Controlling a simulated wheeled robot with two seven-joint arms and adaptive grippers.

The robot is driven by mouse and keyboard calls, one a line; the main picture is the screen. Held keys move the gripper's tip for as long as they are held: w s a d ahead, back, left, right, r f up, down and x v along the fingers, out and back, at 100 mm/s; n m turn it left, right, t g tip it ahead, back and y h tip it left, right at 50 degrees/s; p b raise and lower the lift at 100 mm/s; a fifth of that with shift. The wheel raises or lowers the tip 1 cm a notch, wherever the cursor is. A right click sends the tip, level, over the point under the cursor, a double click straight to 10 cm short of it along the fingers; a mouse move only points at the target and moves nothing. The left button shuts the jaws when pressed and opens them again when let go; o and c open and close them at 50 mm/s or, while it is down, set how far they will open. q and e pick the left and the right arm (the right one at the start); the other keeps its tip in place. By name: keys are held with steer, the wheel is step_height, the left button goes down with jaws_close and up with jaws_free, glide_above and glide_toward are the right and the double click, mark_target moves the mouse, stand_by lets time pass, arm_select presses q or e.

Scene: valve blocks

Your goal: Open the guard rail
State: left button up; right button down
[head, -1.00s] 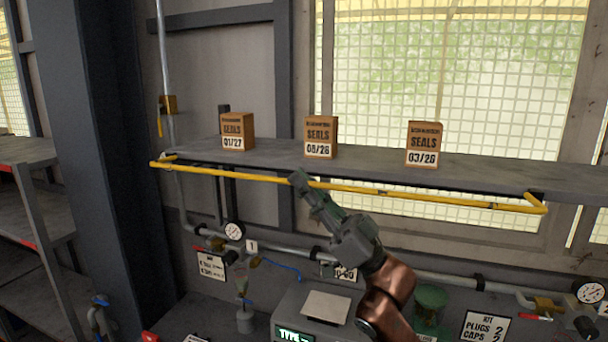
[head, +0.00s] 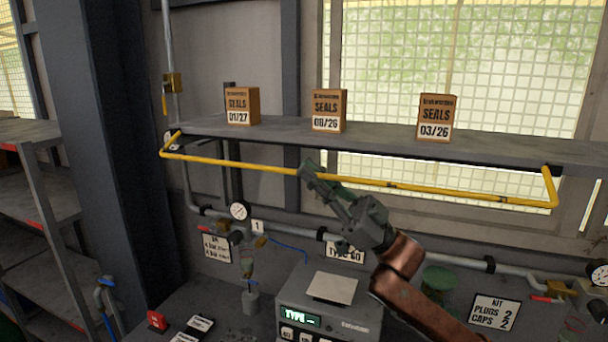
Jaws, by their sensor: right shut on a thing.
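The yellow guard rail (head: 240,165) runs along the front of the grey shelf (head: 400,142), with a short arm at each end joined near the shelf's edge. The long bar now hangs a little below and in front of the shelf's front edge. My right gripper (head: 309,169) is shut on the bar near its middle. The fingertips hide a short stretch of the bar. My left gripper is not in view.
Three brown seals boxes stand on the shelf: 01/27 (head: 241,106), 08/26 (head: 328,111) and 03/26 (head: 435,118). Below are a pipe with a gauge (head: 239,211) and a grey device (head: 330,305) on the bench.

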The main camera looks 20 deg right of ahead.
steer(key=shift+w+d+f, duration=0.1)
steer(key=shift+f, duration=0.1)
stand_by(0.5)
steer(key=c, duration=2.1)
jaws_free()
steer(key=v, duration=1.2)
steer(key=shift+f, duration=0.1)
